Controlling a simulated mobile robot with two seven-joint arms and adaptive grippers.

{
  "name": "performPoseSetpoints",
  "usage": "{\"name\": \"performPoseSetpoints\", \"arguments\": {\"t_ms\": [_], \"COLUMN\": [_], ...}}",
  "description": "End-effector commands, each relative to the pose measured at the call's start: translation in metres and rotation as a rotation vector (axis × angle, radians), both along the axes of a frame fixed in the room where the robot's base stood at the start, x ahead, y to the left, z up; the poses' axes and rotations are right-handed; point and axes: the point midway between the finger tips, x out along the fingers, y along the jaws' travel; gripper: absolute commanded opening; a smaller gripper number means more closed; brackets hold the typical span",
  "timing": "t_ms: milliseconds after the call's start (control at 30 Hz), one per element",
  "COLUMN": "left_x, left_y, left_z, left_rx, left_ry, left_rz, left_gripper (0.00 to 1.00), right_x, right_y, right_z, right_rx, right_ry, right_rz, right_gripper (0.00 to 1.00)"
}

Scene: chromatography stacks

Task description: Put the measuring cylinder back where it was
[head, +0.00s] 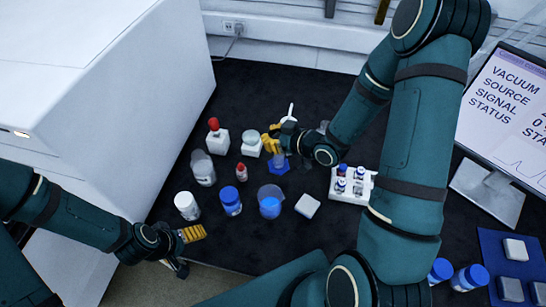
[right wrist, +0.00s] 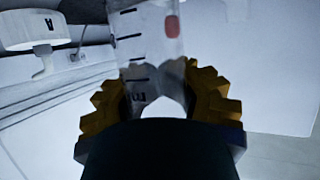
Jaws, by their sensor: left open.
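The measuring cylinder (right wrist: 146,40) is clear with dark graduation lines and a red patch. In the right wrist view it stands between the two yellow fingers of my right gripper (right wrist: 160,100), which close on it from both sides. In the head view my right gripper (head: 272,143) is at the middle of the dark bench, partly hiding the cylinder. A clear body (head: 280,157) shows just below it, over a blue hexagonal piece (head: 279,168); I cannot tell whether this touches the bench. My left gripper (head: 184,246) is open and empty by the bench's front left edge.
Close by stand a red-capped bottle (head: 215,138), a white jar (head: 251,144), a clear beaker (head: 203,168), blue-capped bottle (head: 230,201) and a beaker with blue contents (head: 270,203). A white vial rack (head: 350,188) is to the right. A white cabinet (head: 150,90) bounds the left.

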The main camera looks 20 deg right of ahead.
Motion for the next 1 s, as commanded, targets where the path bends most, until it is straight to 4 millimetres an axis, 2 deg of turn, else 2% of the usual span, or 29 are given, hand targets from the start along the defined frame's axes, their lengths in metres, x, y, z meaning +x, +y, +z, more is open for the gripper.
{"name": "performPoseSetpoints", "arguments": {"t_ms": [33,233,400,500,967,1000], "left_x": [-0.001,-0.002,-0.003,-0.004,-0.005,-0.005], "left_y": [0.0,0.0,-0.001,-0.001,-0.001,-0.001], "left_z": [-0.003,-0.005,-0.009,-0.01,-0.015,-0.014], "left_rx": [0.0,-0.001,-0.002,-0.002,-0.003,-0.003], "left_ry": [0.002,0.004,0.006,0.008,0.01,0.011], "left_rz": [-0.002,-0.003,-0.006,-0.006,-0.008,-0.009], "left_gripper": [0.87,0.87,0.87,0.87,0.87,0.87], "right_x": [0.0,0.0,0.0,0.0,0.0,0.0], "right_y": [0.0,0.0,0.0,0.0,0.0,0.0], "right_z": [-0.01,-0.026,-0.051,-0.06,-0.065,-0.064], "right_rx": [0.002,0.001,0.001,0.0,-0.001,0.0], "right_ry": [0.002,-0.001,0.002,0.0,-0.002,-0.001], "right_rz": [0.0,-0.001,-0.001,-0.001,-0.001,-0.002], "right_gripper": [0.0,0.0,0.0,0.0,0.0,0.17]}}
